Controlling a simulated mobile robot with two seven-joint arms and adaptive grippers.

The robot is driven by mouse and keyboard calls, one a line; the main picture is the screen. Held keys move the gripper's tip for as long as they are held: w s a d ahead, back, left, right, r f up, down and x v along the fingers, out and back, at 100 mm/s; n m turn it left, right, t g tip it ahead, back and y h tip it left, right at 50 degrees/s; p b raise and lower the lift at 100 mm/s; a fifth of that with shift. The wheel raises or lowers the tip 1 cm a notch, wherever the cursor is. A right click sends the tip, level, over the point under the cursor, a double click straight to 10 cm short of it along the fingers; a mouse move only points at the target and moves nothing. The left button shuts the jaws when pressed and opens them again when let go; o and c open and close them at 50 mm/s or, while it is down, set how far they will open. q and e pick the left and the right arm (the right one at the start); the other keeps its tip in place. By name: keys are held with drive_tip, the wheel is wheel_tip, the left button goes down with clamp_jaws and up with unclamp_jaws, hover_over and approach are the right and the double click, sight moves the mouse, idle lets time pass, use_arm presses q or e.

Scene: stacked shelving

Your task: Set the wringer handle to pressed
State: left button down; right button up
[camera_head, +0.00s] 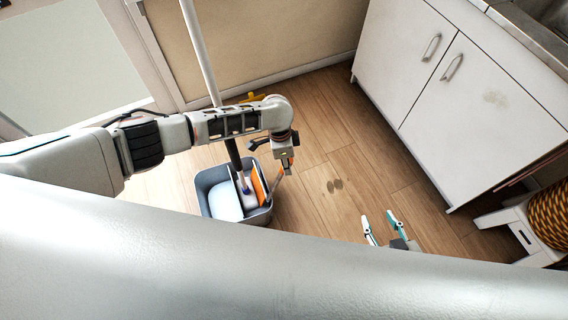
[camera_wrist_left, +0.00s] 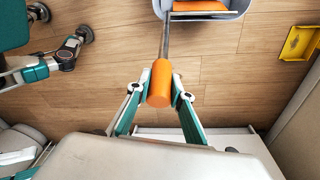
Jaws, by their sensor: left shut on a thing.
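The grey mop bucket (camera_head: 207,203) stands on the floor, with an orange wringer part (camera_head: 259,187) inside it. In the left wrist view the bucket (camera_wrist_left: 247,11) is at the top edge, and a grey rod runs from it to the orange wringer handle grip (camera_wrist_left: 160,82). My left gripper (camera_wrist_left: 161,86) is shut on this grip, a fingertip on each side. In the head view my left gripper (camera_head: 285,168) is at the bucket's right side, and the handle is small and partly hidden there. My right gripper (camera_head: 379,218) is open and empty over the floor.
A mop pole (camera_head: 200,50) rises from the bucket behind my left arm. White cabinets (camera_head: 480,110) stand at the right, and a rope spool (camera_head: 550,215) is at the far right. A yellow object (camera_wrist_left: 299,42) lies near the wall. Wooden floor right of the bucket is clear.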

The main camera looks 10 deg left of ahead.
use_arm(q)
drive_tip(key=c, duration=1.8)
unclamp_jaws()
drive_tip(key=shift+a, duration=0.1)
drive_tip(key=shift+r, duration=0.35)
drive_tip(key=r, duration=0.3)
drive_tip(key=a+r, duration=0.1)
drive_tip(key=r, duration=0.7)
drive_tip(key=shift+w+a+r, duration=0.1)
drive_tip(key=shift+w+a, duration=0.1)
drive_tip(key=shift+a, duration=0.05)
use_arm(e)
drive_tip(key=shift+s+a+f, duration=0.1)
drive_tip(key=shift+s, duration=0.2)
